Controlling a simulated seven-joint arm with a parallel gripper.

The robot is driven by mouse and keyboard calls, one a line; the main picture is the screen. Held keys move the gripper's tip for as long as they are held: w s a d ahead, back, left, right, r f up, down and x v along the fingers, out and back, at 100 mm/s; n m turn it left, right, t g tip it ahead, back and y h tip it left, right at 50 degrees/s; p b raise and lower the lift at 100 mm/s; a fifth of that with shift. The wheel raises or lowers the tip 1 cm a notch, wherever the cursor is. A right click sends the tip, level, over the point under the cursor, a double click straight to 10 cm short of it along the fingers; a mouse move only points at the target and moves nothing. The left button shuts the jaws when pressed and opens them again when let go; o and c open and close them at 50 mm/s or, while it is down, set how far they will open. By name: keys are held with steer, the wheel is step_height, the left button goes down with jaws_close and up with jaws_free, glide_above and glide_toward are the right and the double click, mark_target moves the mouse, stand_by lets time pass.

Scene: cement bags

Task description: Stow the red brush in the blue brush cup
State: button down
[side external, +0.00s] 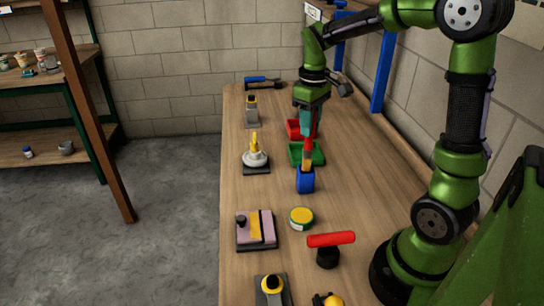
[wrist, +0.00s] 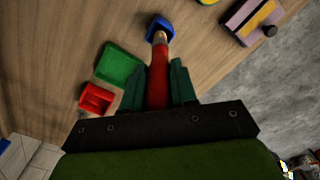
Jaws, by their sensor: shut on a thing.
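My gripper (side external: 308,122), with teal fingers, is shut on the red brush (side external: 307,147) and holds it upright, tip down. In the wrist view the red brush (wrist: 158,85) runs between the fingers (wrist: 158,88) toward the blue brush cup (wrist: 153,23). The blue brush cup (side external: 305,181) stands on the bench directly below the brush. The tan lower end of the brush overlaps the cup's mouth in both views. I cannot tell how far inside the cup it is, since the cup's walls hide the very tip.
A green bin (side external: 318,157) and a red bin (side external: 293,129) sit behind the cup. A yellow-lidded tin (side external: 301,217), a red-topped tool (side external: 331,240) and a block tray (side external: 256,230) stand in front. A white and yellow tool (side external: 255,156) stands left. Bare bench lies right of the cup.

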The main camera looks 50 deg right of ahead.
mark_target(308, 144)
steer(key=shift+f, duration=3.35)
stand_by(3.7)
steer(key=c, duration=0.8)
jaws_free()
steer(key=shift+r, duration=0.15)
